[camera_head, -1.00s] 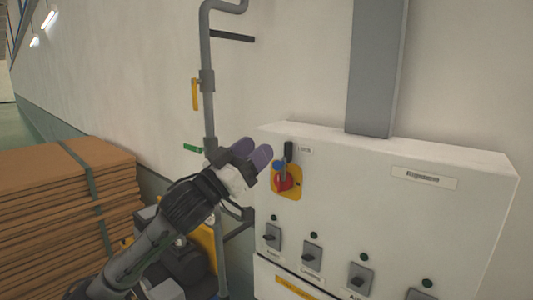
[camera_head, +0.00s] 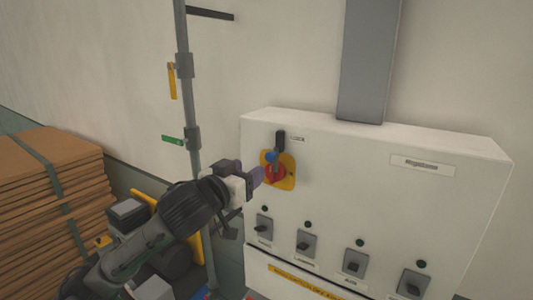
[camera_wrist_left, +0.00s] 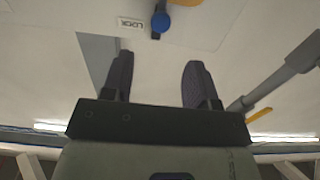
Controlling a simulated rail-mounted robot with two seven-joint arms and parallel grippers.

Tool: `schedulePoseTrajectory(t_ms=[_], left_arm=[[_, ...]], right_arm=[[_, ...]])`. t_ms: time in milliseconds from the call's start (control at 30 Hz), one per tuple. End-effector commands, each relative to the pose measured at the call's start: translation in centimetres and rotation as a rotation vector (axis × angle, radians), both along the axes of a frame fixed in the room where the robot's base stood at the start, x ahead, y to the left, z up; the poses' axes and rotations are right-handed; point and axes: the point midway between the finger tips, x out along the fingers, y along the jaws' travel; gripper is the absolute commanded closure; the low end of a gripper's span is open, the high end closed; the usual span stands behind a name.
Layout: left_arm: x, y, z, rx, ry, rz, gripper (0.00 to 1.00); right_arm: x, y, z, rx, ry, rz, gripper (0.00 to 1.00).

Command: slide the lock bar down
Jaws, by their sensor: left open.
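The lock bar (camera_head: 280,140) is a short black upright bar on the upper left of the white panel front, beside a small label. A blue knob (camera_head: 270,157) shows at its lower end, just above a red rotary switch (camera_head: 275,174) on a yellow plate. My left gripper (camera_head: 257,178) is in front of the switch's left side; its fingers partly hide the switch. In the left wrist view, the open, empty fingers (camera_wrist_left: 160,62) point toward the panel. The blue knob (camera_wrist_left: 161,22) and the LOCK label (camera_wrist_left: 131,24) lie beyond the fingertips, apart from them.
Selector switches (camera_head: 307,243) line the panel (camera_head: 380,185) below. A grey pipe (camera_head: 187,100) with a yellow lever (camera_head: 173,82) and a green lever (camera_head: 173,140) stands left of the panel. Stacked brown sheets (camera_head: 45,210) are at the left.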

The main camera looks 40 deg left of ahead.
Motion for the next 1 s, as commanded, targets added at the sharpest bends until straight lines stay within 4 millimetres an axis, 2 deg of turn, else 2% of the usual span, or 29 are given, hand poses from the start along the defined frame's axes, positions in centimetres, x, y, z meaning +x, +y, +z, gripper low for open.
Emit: schedulePoseTrajectory(t_ms=[33, 200, 500, 700, 1000], left_arm=[[1.0, 0.2, 0.4, -0.001, 0.002, 0.001, 0.46], [4.0, 0.6, 0.4, -0.001, 0.001, 0.000, 0.46], [7.6, 1.1, 0.2, 0.000, -0.001, 0.000, 0.46], [8.4, 1.2, 0.1, 0.000, -0.001, -0.001, 0.46], [8.5, 1.2, 0.0, 0.001, -0.002, -0.001, 0.46]], right_arm=[[0.0, 0.1, 0.9, 0.002, -0.001, 0.000, 0.57], [0.0, 0.2, 2.1, 0.007, -0.001, -0.003, 0.57], [0.0, 0.3, 3.5, 0.010, -0.001, -0.005, 0.57], [0.0, 0.3, 3.8, 0.010, -0.001, -0.005, 0.57], [0.0, 0.1, 3.8, 0.003, -0.002, 0.000, 0.57]])
